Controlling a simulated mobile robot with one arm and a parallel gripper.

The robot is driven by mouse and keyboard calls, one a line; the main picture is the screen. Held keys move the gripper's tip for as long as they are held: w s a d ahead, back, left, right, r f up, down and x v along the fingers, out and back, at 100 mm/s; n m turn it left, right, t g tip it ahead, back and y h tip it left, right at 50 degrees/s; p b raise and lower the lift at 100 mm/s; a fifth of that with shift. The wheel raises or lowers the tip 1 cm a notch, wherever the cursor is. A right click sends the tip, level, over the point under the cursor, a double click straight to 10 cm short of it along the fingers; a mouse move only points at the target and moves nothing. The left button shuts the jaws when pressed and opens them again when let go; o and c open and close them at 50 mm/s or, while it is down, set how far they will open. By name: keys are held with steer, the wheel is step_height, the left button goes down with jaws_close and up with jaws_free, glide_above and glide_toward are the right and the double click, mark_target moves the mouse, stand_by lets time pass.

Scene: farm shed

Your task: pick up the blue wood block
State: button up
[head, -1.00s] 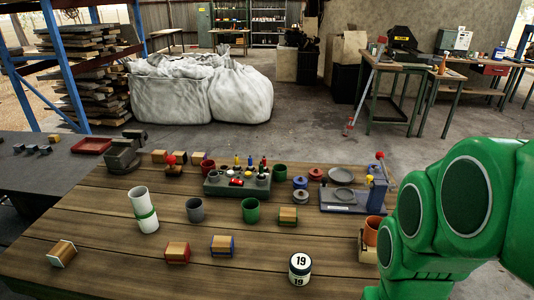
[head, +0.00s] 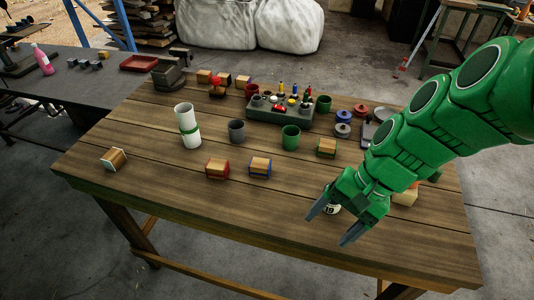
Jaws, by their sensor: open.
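The blue wood block (head: 260,167), wood-coloured with blue edges, sits on the wooden table (head: 130,195) near its front middle. A red-edged wood block (head: 217,169) sits just left of it. My gripper (head: 329,227) is open and empty, with its two grey fingers spread. It is to the right of the blue wood block and lower in the picture, over the table's front part.
A green-edged block (head: 326,148), a green cup (head: 290,139), a grey cup (head: 237,131) and a tall white cup stack (head: 188,126) stand behind. A white-edged block (head: 114,159) lies left. A grey tool tray (head: 270,110) is farther back. The table's front left is clear.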

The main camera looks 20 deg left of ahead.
steer(key=w+a+f+m+y, duration=0.4)
steer(key=w+a+m+y, duration=0.2)
steer(key=w+a, duration=0.5)
steer(key=m+t+y, duration=0.2)
steer(key=m+y, duration=0.1)
steer(key=m, duration=0.5)
glide_toward(260, 167)
steer(key=a+f, duration=0.1)
steer(key=w+a+f, duration=0.1)
steer(key=shift+w+a+f, duration=0.2)
steer(key=shift+a, duration=0.2)
steer(key=shift+x, duration=3.9)
steer(key=shift+d+f, duration=0.1)
steer(key=shift+d, duration=0.05)
steer(key=shift+c, duration=0.3)
steer(key=c, duration=1)
